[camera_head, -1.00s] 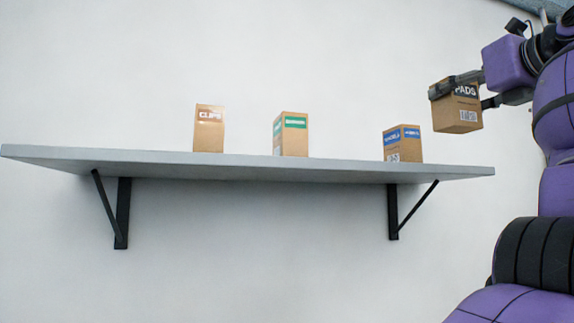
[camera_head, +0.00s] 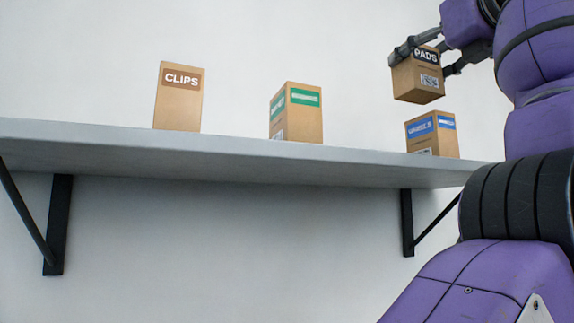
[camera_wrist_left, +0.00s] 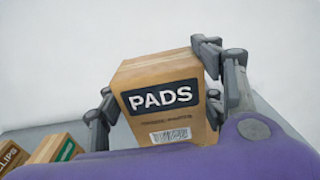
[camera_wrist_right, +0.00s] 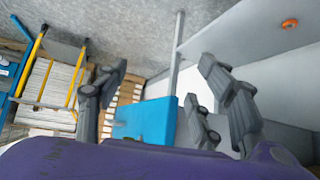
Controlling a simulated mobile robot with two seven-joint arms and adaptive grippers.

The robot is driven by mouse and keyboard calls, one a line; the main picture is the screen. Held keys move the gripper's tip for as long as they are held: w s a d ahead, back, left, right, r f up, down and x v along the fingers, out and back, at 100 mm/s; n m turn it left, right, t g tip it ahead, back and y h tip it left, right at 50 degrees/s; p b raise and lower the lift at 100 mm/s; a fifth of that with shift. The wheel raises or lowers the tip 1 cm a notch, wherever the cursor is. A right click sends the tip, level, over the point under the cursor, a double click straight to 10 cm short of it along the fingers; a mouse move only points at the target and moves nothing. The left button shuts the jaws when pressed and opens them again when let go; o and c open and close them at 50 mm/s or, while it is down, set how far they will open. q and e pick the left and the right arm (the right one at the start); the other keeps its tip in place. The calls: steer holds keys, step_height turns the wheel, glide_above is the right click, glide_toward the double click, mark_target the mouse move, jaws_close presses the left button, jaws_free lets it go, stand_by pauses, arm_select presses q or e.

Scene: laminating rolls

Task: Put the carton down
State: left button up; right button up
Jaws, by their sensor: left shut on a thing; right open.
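The PADS carton (camera_head: 417,77), brown with a black label, is held up in the air in the head view, tilted slightly. My left gripper (camera_head: 420,60) is shut on it, with fingers on opposite sides. The left wrist view shows the same carton (camera_wrist_left: 163,98) between the fingers, its label and barcode facing the camera. In the head view it appears just above the blue-labelled carton (camera_head: 432,143); the depth between them is unclear. The grey shelf (camera_head: 220,157) runs below. My right gripper (camera_wrist_right: 163,67) is open and empty in its wrist view.
The CLIPS carton (camera_head: 178,98) and a green-labelled carton (camera_head: 297,115) stand upright on the shelf, with bare shelf between the cartons. The right wrist view shows a blue panel (camera_wrist_right: 145,119) and a yellow-framed rack (camera_wrist_right: 48,85) with pale stacks.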

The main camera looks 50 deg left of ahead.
arm_select(q)
steer(key=shift+s+a+r, duration=0.1)
steer(key=shift+s+r, duration=0.05)
steer(key=shift+r, duration=0.05)
steer(key=shift+s+a+f, duration=0.15)
steer(key=shift+s+f, duration=0.05)
steer(key=shift+s, duration=0.25)
steer(key=s+a+f, duration=0.1)
steer(key=s+f, duration=0.2)
steer(key=s, duration=0.1)
steer(key=s+a+f, duration=0.2)
steer(key=s+f, duration=0.2)
steer(key=s+a+f+p, duration=0.1)
steer(key=s+a+f, duration=0.1)
steer(key=s+f, duration=0.2)
steer(key=shift+s+a+f, duration=0.1)
steer(key=shift+a+f, duration=0.05)
steer(key=shift+f, duration=0.1)
steer(key=shift+w+f, duration=0.25)
steer(key=shift+f, duration=0.25)
steer(key=shift+s, duration=0.1)
